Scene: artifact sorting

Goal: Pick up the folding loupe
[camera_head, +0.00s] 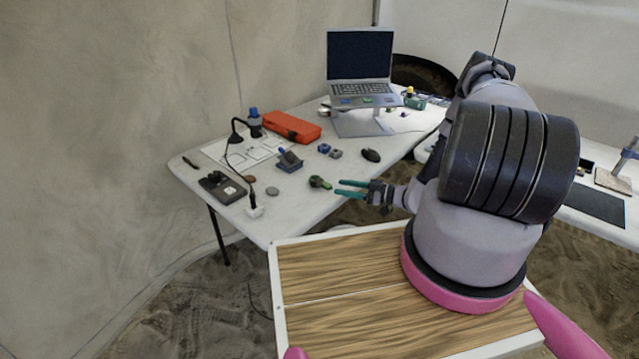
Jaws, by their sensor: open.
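A small dark object with a green part (319,182) lies on the white table near its front edge; it may be the folding loupe, but it is too small to be sure. My gripper (339,188) is open, with its two teal fingers pointing left toward this object. The fingertips look a short way to the right of it, and nothing shows between them. I cannot tell the gripper's exact height above the table.
On the white table (230,207) stand a black lamp (237,137), an orange case (291,127), a blue-grey device (290,161), a black mouse (371,155), a dark tray (222,188) and a laptop (360,65) on a stand.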

